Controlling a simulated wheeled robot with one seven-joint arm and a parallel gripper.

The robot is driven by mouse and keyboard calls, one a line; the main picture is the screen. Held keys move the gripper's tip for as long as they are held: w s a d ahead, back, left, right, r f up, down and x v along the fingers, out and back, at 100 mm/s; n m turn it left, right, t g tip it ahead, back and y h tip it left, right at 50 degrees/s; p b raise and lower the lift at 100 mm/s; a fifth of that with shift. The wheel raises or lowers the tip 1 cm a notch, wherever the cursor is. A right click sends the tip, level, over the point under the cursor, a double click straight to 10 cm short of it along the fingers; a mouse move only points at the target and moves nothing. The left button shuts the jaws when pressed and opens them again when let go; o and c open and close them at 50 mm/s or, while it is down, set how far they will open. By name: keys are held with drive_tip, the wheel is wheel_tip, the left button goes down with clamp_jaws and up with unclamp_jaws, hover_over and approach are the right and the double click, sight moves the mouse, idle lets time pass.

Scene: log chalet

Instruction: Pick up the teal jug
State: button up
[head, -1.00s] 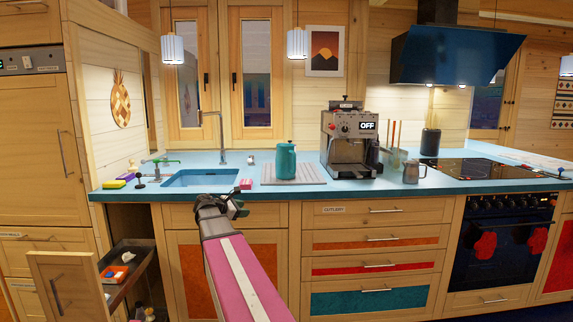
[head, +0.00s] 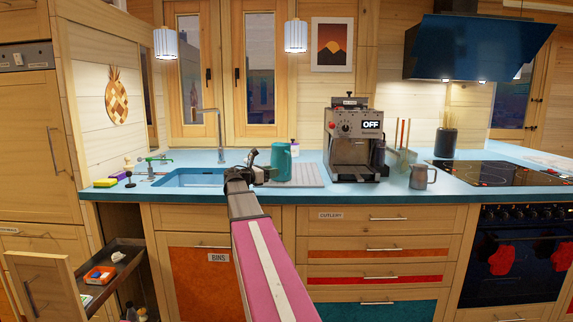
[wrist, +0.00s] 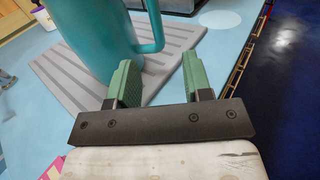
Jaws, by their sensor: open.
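The teal jug (head: 281,163) stands upright on a grey ribbed draining mat (head: 308,174) on the blue worktop, right of the sink. The jug's top is cut off in the wrist view.
The sink (head: 195,178) and its tall tap (head: 219,135) are to the left. A coffee machine (head: 352,145) and a metal pitcher (head: 420,178) stand to the right. An open drawer (head: 112,262) juts out at lower left.

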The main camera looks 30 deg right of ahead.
sight(289, 176)
drive_tip(key=d, duration=0.6)
drive_tip(key=w+d, duration=0.1)
drive_tip(key=d, duration=0.3)
drive_tip(key=shift+w+f, duration=0.1)
drive_tip(key=shift+f, duration=0.05)
clamp_jaws()
idle(1.2)
